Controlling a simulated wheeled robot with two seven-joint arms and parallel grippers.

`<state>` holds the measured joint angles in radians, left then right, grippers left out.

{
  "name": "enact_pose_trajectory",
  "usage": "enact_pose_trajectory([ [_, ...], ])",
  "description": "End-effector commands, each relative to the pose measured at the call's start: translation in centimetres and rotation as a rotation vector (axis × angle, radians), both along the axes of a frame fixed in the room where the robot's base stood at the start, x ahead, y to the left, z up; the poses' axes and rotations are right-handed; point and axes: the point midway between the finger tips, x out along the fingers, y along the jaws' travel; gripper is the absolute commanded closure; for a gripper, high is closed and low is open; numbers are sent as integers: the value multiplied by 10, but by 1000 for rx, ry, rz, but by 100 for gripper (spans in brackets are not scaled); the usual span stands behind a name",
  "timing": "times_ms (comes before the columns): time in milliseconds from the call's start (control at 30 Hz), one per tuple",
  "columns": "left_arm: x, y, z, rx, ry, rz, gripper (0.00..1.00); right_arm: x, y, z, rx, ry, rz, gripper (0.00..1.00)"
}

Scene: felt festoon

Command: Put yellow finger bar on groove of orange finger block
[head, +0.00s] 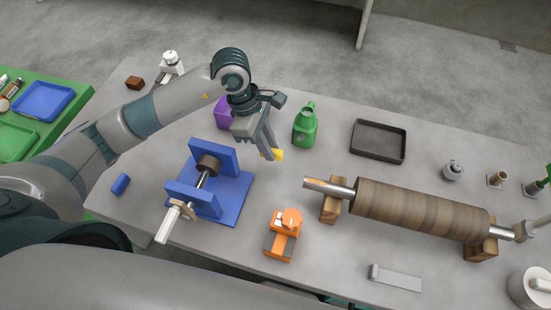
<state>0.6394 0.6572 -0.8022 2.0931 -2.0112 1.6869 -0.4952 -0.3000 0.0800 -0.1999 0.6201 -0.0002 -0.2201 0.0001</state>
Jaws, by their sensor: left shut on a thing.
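A small yellow finger bar (278,155) shows at the tips of my left gripper (270,153). The gripper is shut on it and holds it over the table, right of the blue stand. The orange finger block (281,244) stands on the table below and slightly right of the gripper in the head view, with a raised round orange part on top. Its groove is too small to make out clearly. The bar and the block are apart. My right gripper is not in view.
A blue stand with a roller (235,195) is left of the block. A large brown roller (420,207) on wooden supports lies to the right. A green bottle (305,128), a purple object (222,112) and a dark tray (378,142) stand behind. A flat metal piece (397,277) lies at the front.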

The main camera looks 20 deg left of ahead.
Motion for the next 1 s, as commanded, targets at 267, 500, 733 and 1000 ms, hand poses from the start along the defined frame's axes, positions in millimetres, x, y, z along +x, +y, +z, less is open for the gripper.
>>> enact_pose_trajectory([
  [267, 0, 0, -30, -1, 1, 1, 100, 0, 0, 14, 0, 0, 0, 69],
  [500, 0, 0, -32, -1, 0, -1, 100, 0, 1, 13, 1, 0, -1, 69],
  [733, -1, 0, -42, 0, 3, 1, 100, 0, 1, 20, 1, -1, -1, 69],
  [1000, 0, 0, -69, 0, 1, 1, 100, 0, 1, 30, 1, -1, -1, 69],
])
